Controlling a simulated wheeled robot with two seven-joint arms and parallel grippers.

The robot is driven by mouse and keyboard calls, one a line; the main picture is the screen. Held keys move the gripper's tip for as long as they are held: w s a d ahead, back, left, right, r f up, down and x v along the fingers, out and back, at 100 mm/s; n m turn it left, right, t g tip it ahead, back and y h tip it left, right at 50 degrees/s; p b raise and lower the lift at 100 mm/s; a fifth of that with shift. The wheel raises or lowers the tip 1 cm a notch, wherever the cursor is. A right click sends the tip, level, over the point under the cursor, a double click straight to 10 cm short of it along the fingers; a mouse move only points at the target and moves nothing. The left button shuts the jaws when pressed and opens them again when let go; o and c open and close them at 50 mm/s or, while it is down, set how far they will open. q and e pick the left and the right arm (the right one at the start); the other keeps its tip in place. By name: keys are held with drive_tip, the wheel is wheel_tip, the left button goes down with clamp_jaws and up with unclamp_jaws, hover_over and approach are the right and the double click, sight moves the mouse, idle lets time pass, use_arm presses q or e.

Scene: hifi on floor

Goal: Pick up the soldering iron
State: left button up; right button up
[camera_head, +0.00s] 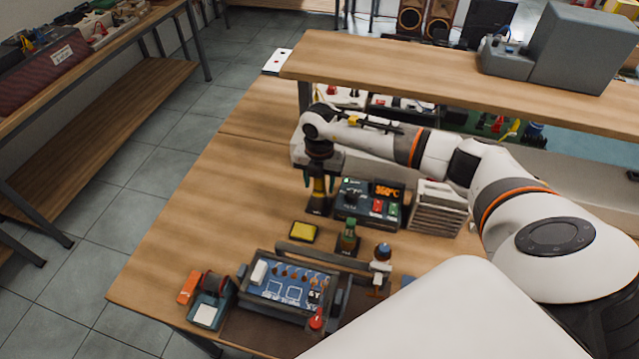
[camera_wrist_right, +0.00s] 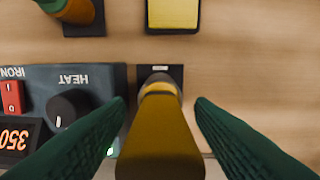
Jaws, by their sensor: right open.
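The soldering iron (camera_head: 318,187) has a yellow-brown handle and stands upright in a dark holder at the left side of the soldering station (camera_head: 368,203). In the right wrist view the iron (camera_wrist_right: 160,130) points up toward the camera, with a small dark base behind it. My right gripper (camera_head: 319,181) is open above the holder. In the wrist view its two green fingers (camera_wrist_right: 160,128) lie on either side of the handle, with gaps visible on both sides. My left gripper is not in view.
A circuit board in a holder (camera_head: 288,283) lies nearer. A raised shelf (camera_head: 420,70) runs behind my right arm. The bench's left part is clear.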

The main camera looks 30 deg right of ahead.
drive_tip(key=shift+c, duration=0.6)
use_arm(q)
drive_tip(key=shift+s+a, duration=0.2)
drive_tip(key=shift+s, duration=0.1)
use_arm(e)
drive_tip(key=c, duration=0.8)
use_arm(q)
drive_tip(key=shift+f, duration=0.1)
use_arm(e)
drive_tip(key=shift+r, duration=0.1)
drive_tip(key=shift+c, duration=0.2)
wheel_tip(320, 180, up, 9)
drive_tip(key=b, duration=0.2)
drive_tip(key=shift+b, duration=0.35)
drive_tip(key=shift+r, duration=0.5)
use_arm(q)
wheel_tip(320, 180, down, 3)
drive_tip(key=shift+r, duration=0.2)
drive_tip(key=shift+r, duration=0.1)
